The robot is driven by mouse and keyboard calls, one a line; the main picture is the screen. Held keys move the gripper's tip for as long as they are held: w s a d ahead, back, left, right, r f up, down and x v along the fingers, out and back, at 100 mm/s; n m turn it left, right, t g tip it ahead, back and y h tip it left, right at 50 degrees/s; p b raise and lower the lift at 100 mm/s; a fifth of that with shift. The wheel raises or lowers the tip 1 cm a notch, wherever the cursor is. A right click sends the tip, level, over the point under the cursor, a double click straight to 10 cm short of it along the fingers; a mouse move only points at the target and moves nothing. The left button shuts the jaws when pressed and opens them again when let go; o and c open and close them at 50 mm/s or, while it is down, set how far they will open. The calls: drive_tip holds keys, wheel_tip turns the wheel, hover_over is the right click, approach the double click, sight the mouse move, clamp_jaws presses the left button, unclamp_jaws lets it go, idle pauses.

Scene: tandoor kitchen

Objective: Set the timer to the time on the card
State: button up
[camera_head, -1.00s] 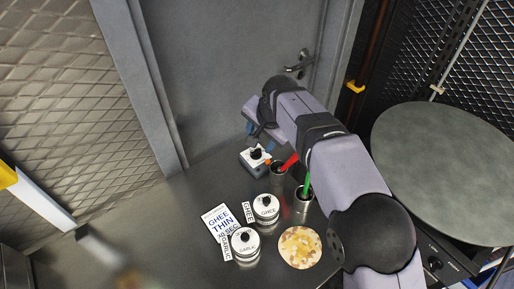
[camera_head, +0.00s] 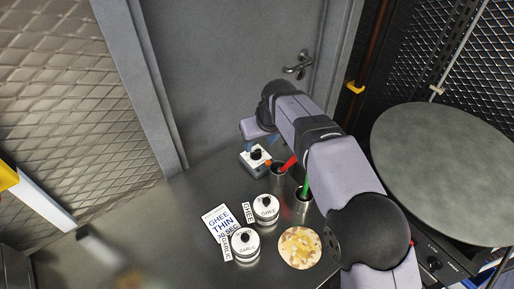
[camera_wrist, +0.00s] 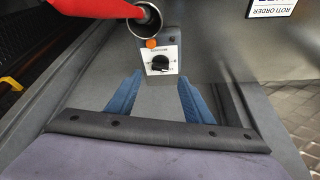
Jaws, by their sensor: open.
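The timer (camera_head: 256,158) is a small grey box with a white dial face and a black knob, at the back of the steel counter. In the wrist view the timer (camera_wrist: 161,66) lies just ahead of my fingers, with an orange button at one end. My gripper (camera_wrist: 157,97) is open and empty, its two blue fingers apart on either side of the dial's line, short of the knob. The order card (camera_head: 220,224) lies on the counter and reads "GHEE THIN", with "30 SEC" partly covered by a label. In the wrist view a "ROTI ORDER" card edge (camera_wrist: 270,8) shows.
Steel cups with a red-handled tool (camera_head: 290,162) and a green-handled tool (camera_head: 306,185) stand close beside the timer. The ghee jar (camera_head: 267,208), garlic jar (camera_head: 245,245) and a round flatbread (camera_head: 299,248) sit nearer. A large round griddle (camera_head: 450,170) is at right.

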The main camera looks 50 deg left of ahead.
sight(256, 151)
drive_tip(key=shift+p+x, duration=1.1)
drive_tip(key=shift+x, duration=2.1)
drive_tip(key=c, duration=1)
